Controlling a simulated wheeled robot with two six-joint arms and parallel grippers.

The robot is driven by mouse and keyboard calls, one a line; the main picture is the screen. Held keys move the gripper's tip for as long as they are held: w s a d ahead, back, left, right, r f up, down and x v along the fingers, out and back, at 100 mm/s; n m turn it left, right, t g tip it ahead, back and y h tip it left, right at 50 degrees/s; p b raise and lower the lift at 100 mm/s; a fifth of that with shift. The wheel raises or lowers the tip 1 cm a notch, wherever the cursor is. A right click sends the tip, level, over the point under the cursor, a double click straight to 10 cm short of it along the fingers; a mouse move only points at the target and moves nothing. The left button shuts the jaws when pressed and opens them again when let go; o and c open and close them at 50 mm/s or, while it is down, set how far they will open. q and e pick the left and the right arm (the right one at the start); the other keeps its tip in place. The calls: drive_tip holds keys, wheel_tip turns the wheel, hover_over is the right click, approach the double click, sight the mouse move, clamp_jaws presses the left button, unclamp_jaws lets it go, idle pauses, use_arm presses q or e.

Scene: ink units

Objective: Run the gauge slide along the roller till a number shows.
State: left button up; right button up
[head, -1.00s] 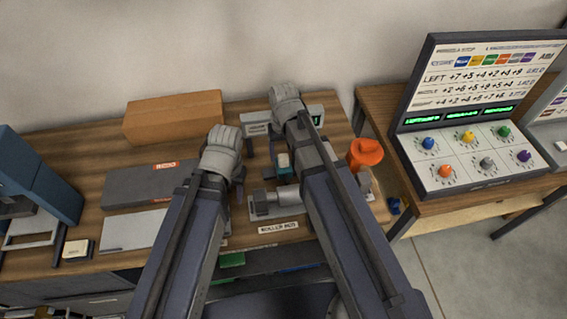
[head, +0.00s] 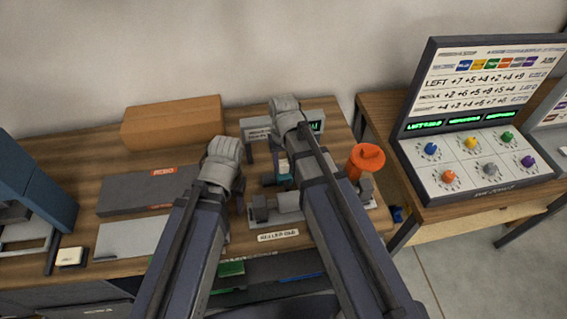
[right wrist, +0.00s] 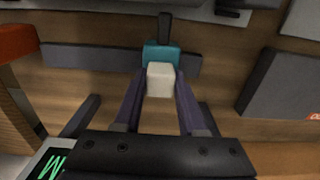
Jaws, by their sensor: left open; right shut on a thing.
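The gauge slide, a teal block (head: 285,178) with a pale top, sits behind the roller (head: 288,201), a grey cylinder on a pale bed labelled as a roller bed. In the right wrist view the teal block (right wrist: 162,55) has a white knob (right wrist: 160,80) between the fingers of my right gripper (right wrist: 160,88), which is shut on it. My right forearm covers part of the roller. A readout box (head: 258,135) behind shows green characters I cannot read; its right end is partly visible. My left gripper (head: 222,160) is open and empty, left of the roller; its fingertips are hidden.
An orange container (head: 366,162) stands right of the roller. A dark grey box (head: 150,190) and a brown box (head: 172,123) lie at the left. A console with several knobs (head: 470,175) stands on the right table. A gap separates the two tables.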

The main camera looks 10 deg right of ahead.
clamp_jaws()
idle(0.8)
drive_tip(key=d, duration=1.7)
use_arm(q)
drive_tip(key=shift+a, duration=0.1)
use_arm(e)
drive_tip(key=shift+d, duration=0.2)
drive_tip(key=o, duration=0.8)
unclamp_jaws()
drive_tip(key=shift+d, duration=0.15)
drive_tip(key=shift+o, duration=0.4)
